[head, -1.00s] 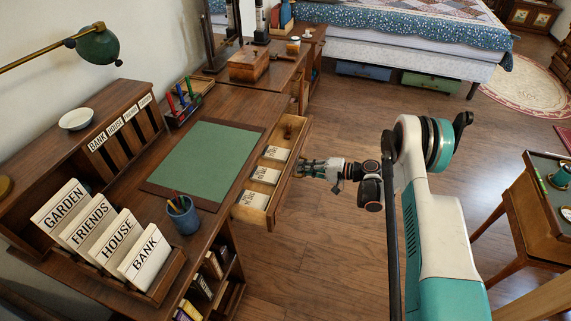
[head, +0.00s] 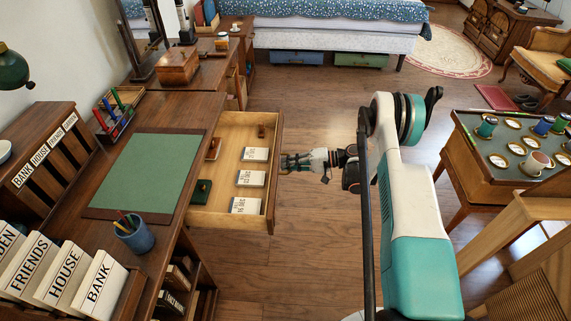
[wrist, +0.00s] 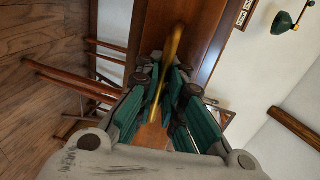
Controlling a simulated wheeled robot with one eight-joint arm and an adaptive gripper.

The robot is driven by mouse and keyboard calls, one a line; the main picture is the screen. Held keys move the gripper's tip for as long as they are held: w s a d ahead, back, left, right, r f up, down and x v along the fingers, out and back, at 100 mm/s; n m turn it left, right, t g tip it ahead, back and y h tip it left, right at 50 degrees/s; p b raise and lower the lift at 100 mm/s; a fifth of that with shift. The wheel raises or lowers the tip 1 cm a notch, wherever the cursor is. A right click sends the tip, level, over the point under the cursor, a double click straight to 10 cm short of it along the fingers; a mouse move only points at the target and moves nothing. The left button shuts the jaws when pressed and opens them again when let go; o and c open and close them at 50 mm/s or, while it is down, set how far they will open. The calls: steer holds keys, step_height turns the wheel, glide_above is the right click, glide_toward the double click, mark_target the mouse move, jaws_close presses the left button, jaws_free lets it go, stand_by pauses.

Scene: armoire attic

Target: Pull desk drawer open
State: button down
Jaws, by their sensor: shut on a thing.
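The desk drawer (head: 222,217) stands well out from the desk in the head view. Inside it lie white labelled card stacks (head: 251,178), a dark green item (head: 202,191) and small brown items. My gripper (head: 286,162) is at the outer side of the drawer front (head: 272,190), shut on the handle, which is largely hidden by the fingers in the head view. In the wrist view, my gripper (wrist: 168,90) has its green-padded fingers closed around a brass-coloured handle (wrist: 171,45).
The desk top holds a green blotter (head: 147,171), a pencil cup (head: 134,236) and card files (head: 62,270). A side table (head: 490,165) with cups stands at the right. Wood floor (head: 310,240) is open between the drawer and my arm.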

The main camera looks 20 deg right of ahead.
steer(key=shift+w+r, duration=0.1)
steer(key=c, duration=2)
jaws_free()
steer(key=shift+d, duration=0.1)
steer(key=v, duration=1.2)
